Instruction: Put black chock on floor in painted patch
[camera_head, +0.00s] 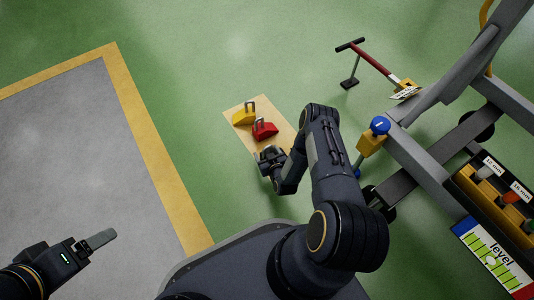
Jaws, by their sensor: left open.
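A large grey painted patch (75,150) with a yellow border (150,140) lies on the floor at the left. A tan board (237,146) on the green floor bears a yellow chock (244,117) and a red chock (264,129), each with a handle. A dark shape beside the red chock may be the black chock, but it merges with my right gripper (270,160), so I cannot tell them apart. That gripper is over the board's near end; its jaws do not show clearly. My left gripper (97,240) is open and empty, over the grey patch at the lower left.
A grey-framed stand (410,160) with a blue knob (380,125) fills the right side. A tray of coloured tools (500,190) and a level card (490,262) are at the lower right. Green floor between patch and board is clear.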

